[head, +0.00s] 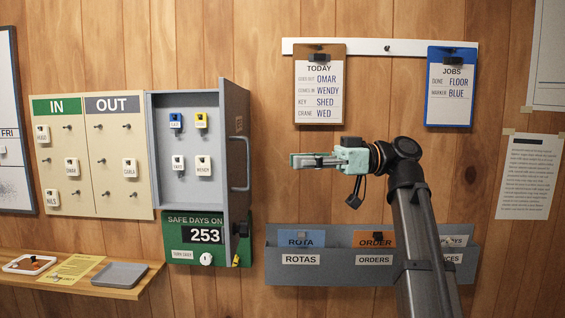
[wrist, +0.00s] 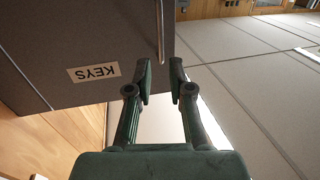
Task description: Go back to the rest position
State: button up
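My gripper (head: 296,160) shows in the head view in front of the wooden wall, to the right of the grey key cabinet's door (head: 237,120). In the wrist view its two green fingers (wrist: 159,82) stand apart with nothing between them, so it is open and empty. The cabinet door stands open, swung out toward the viewer, with its handle (head: 246,165) on the side facing my gripper. The fingertips look apart from the handle. In the wrist view the door with its KEYS label (wrist: 94,73) fills the upper left, and the handle (wrist: 160,30) shows ahead of the fingertips.
Tagged keys (head: 190,122) hang inside the cabinet (head: 160,150). An IN/OUT board (head: 95,195) is to its left, above a shelf (head: 130,291) with trays. Clipboards (head: 452,90) hang above my arm. A grey document rack (head: 330,272) is below my gripper.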

jog(key=shift+d, duration=0.55)
jog(key=shift+w, duration=0.1)
